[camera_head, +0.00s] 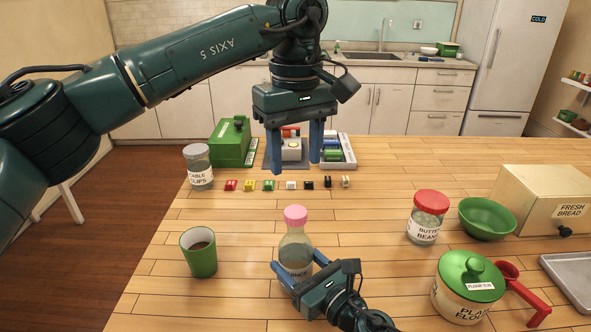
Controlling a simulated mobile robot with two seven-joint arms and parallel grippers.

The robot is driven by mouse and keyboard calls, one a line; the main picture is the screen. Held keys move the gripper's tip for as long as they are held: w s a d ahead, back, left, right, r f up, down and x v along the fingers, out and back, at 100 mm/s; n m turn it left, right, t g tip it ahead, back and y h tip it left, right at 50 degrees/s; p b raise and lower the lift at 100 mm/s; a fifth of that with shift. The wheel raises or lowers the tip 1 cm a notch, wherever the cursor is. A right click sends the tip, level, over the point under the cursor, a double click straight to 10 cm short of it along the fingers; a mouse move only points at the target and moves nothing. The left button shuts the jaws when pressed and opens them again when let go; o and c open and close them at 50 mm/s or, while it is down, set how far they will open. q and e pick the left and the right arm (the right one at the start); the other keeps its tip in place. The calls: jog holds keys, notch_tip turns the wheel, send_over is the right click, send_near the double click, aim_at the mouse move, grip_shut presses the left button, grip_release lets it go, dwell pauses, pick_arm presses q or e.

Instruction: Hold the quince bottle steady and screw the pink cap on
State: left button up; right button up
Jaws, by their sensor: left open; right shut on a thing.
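The quince bottle (296,245), clear with a partly hidden label, stands upright on the wooden table. The pink cap (295,214) sits on top of its neck; I cannot tell how tightly it is seated. My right gripper (297,263) comes in from the front and is shut on the bottle's body, its blue fingers on either side. My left gripper (295,168) is open and empty, pointing down, above and behind the cap and apart from it.
A green mug (199,254) stands left of the bottle. A red-lidded jar (427,217), a green bowl (487,217) and a flour pot (465,290) stand to the right. Small coloured clips (268,185) lie in a row behind. The table between bottle and jar is clear.

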pick_arm(q)
notch_tip(320, 180, up, 8)
dwell(0.4)
pick_arm(e)
jog(key=o, duration=1.2)
jog(key=shift+c, duration=0.2)
jog(key=v, duration=1.2)
jog(key=shift+s, duration=0.1)
